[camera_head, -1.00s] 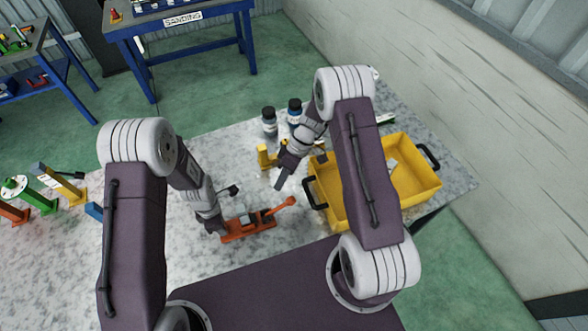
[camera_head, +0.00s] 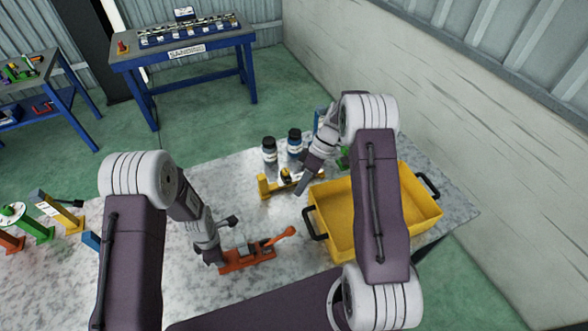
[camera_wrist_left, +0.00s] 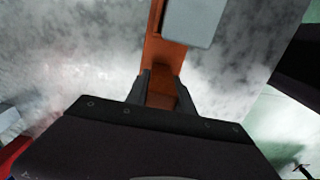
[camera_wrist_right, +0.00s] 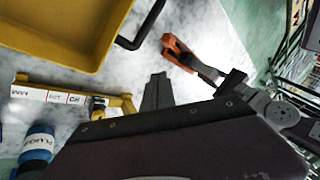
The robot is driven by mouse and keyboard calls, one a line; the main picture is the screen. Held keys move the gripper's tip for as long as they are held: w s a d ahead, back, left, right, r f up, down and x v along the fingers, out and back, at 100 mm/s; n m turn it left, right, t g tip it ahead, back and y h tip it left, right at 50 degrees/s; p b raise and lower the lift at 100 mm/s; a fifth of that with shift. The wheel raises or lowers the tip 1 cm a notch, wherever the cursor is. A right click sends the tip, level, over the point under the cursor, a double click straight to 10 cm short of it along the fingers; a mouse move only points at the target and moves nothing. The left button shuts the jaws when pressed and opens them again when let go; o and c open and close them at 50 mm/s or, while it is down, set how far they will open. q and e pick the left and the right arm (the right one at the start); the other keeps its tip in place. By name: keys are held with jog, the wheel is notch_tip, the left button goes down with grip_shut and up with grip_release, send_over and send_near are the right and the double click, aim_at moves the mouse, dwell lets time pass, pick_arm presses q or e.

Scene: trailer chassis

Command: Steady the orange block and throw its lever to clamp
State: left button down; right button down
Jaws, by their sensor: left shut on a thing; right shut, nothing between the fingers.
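The orange block (camera_head: 236,266) lies on the speckled table, with a grey part on top and an orange lever (camera_head: 280,236) reaching to the right and slightly up. My left gripper (camera_wrist_left: 160,90) is shut on the block's left end; the fingers sit on both sides of the orange body in the left wrist view. My right gripper (camera_head: 302,190) is shut and empty above the table, beyond the lever and beside the yellow bin. In the right wrist view its fingertips (camera_wrist_right: 157,82) point toward the table, and the lever (camera_wrist_right: 177,50) shows apart from them.
A yellow bin (camera_head: 425,216) with black handles stands right of the block. A yellow clamp piece (camera_head: 264,187) and two dark bottles (camera_head: 269,149) stand behind. Green, yellow and orange pieces (camera_head: 40,230) are at the left.

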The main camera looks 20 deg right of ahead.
pick_arm(q)
jog(key=shift+d, duration=0.15)
pick_arm(e)
notch_tip(320, 180, up, 5)
jog(key=n+h, duration=1.1)
jog(key=n, duration=1.5)
send_over(288, 229)
jog(key=w+a, duration=0.3)
jog(key=a, duration=0.4)
jog(key=x, duration=1.4)
jog(key=shift+w+a+f, duration=0.1)
jog(key=shift+a+f, duration=0.05)
jog(key=shift+f, duration=0.2)
